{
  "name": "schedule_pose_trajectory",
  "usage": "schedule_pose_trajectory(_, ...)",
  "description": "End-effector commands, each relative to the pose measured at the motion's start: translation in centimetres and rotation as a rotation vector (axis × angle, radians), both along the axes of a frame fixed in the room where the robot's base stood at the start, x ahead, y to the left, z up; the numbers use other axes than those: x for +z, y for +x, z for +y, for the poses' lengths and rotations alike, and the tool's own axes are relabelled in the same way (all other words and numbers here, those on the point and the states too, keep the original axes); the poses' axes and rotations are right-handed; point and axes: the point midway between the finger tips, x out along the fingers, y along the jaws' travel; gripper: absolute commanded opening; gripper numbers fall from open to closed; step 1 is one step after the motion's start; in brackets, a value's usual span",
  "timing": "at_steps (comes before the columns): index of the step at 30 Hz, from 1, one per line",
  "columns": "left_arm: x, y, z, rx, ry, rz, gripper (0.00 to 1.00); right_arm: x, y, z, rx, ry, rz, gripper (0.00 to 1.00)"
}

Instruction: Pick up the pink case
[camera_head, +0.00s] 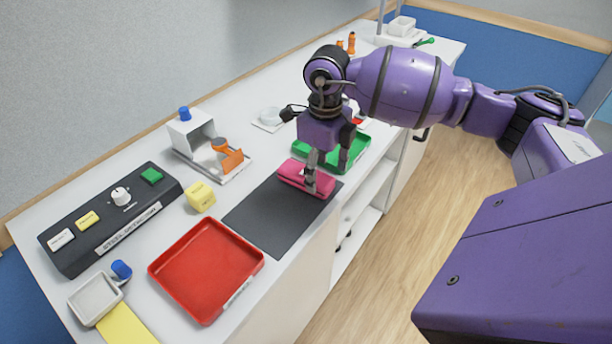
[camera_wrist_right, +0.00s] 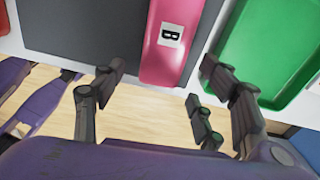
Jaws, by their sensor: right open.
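The pink case (camera_head: 294,172) lies on the far end of the dark mat (camera_head: 262,222) in the head view. In the right wrist view the pink case (camera_wrist_right: 172,40) carries a white label with a "B". My right gripper (camera_head: 326,182) is over the case, its fingers pointing down and covering part of it. In the right wrist view my right gripper (camera_wrist_right: 160,75) is open, with fingers apart to the left and right of the case's near end. Whether any finger touches the case I cannot tell. My left gripper is not in view.
A green tray (camera_head: 358,154) lies just beyond the case; it also shows in the right wrist view (camera_wrist_right: 270,50). A red tray (camera_head: 205,270), a yellow cube (camera_head: 200,197) and a black control box (camera_head: 110,220) stand nearer. The counter's edge is close to the case.

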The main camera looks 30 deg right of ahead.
Motion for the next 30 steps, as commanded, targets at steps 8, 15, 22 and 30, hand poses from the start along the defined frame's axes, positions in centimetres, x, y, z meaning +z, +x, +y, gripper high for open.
schedule_pose_trajectory(8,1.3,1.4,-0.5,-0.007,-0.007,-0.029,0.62,-3.3,0.1,0.0,0.000,0.001,0.000,0.66)
schedule_pose_trajectory(15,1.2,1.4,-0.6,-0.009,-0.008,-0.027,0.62,-3.5,0.1,0.0,0.000,0.000,-0.001,0.66)
schedule_pose_trajectory(22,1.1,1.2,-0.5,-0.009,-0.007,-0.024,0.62,-3.5,0.1,0.0,0.000,0.000,-0.001,0.35)
schedule_pose_trajectory(30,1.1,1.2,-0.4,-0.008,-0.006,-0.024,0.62,-3.5,0.1,0.0,0.000,0.001,-0.002,0.15)
